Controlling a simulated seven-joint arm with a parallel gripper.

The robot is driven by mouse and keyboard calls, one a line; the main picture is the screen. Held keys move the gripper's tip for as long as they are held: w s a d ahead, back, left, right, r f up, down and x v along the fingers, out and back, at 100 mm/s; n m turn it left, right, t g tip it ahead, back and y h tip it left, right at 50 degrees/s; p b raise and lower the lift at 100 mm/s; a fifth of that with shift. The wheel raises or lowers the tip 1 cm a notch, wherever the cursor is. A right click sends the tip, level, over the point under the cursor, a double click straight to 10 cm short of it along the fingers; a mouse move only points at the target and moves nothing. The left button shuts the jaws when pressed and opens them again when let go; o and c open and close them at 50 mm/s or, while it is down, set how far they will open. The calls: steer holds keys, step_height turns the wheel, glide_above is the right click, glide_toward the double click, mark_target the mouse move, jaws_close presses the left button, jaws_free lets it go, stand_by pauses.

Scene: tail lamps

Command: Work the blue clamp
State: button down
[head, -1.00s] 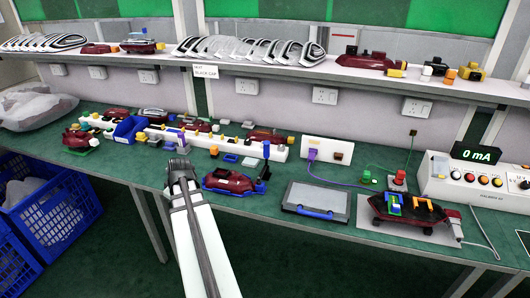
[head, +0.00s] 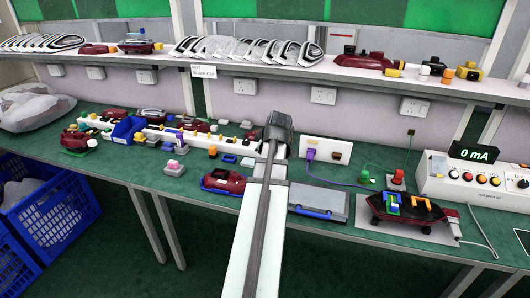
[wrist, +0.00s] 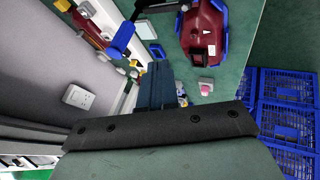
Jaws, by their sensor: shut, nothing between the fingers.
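The blue clamp cannot be made out in the wrist view.
Another red lamp (head: 224,180) in a blue-edged holder lies left of my arm. A grey case (head: 318,200) with blue trim lies right of it. A white socket box (head: 325,150) and a meter box (head: 470,180) stand behind. A shelf (head: 400,80) overhangs the bench's back.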

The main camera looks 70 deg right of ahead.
steer(key=w+d+f, duration=0.2)
steer(key=d+f, duration=0.5)
steer(key=d, duration=0.2)
stand_by(0.6)
steer(key=shift+d+f, duration=0.1)
steer(key=shift+d, duration=0.1)
steer(key=shift+d+y, duration=0.25)
steer(key=shift+y, duration=0.25)
